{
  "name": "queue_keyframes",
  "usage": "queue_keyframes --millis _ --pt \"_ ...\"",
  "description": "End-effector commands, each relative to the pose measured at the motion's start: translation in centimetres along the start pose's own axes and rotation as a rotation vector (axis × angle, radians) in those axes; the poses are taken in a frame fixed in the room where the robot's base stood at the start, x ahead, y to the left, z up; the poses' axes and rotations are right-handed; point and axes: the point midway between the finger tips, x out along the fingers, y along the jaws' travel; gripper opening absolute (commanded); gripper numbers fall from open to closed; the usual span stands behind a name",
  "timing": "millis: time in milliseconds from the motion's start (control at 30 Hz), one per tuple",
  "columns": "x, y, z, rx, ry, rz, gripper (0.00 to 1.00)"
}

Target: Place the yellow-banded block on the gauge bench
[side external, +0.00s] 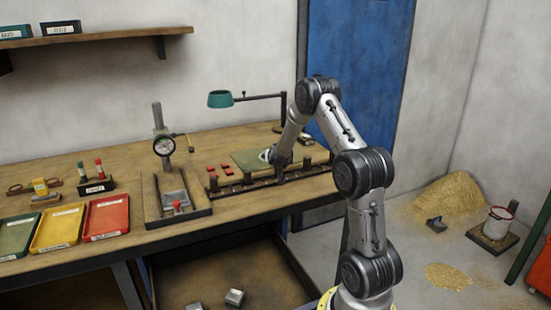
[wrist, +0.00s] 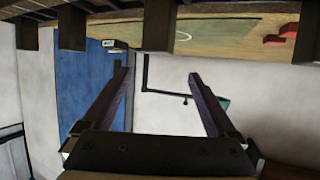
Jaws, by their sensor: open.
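I cannot pick out a block with a clear yellow band. A small yellow piece (side external: 40,187) stands at the left of the workbench, too small to tell what it is. Grey metal blocks (side external: 234,297) lie low in the open bin under the bench, with no band readable. The dial gauge (side external: 164,146) stands on a post over a dark framed base, which I take for the gauge bench (side external: 150,208). My gripper (wrist: 157,75) is open, with nothing between its fingers. In the side view its fingers are hidden at the green mat's right, behind the dark rail.
Green, yellow (side external: 57,229) and red trays line the bench's front left. Red pieces (side external: 225,169) lie left of the green mat (side external: 250,159). A dark rail with upright posts (side external: 245,184) runs along the front edge. A teal lamp (side external: 220,99) overhangs the bench.

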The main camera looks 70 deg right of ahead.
Motion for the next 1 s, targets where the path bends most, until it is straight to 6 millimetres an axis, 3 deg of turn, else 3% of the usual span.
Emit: queue_keyframes --millis 200,467,800,1000 --pt "3.6 0.0 0.0 0.0 0.0 0.0 0.93" --pt "5.2 0.0 0.0 -0.001 0.001 -0.001 0.93" --pt "9.3 -0.1 0.1 0.0 0.001 -0.002 0.93" --pt "10.1 -0.1 0.0 -0.001 0.002 -0.001 0.93"
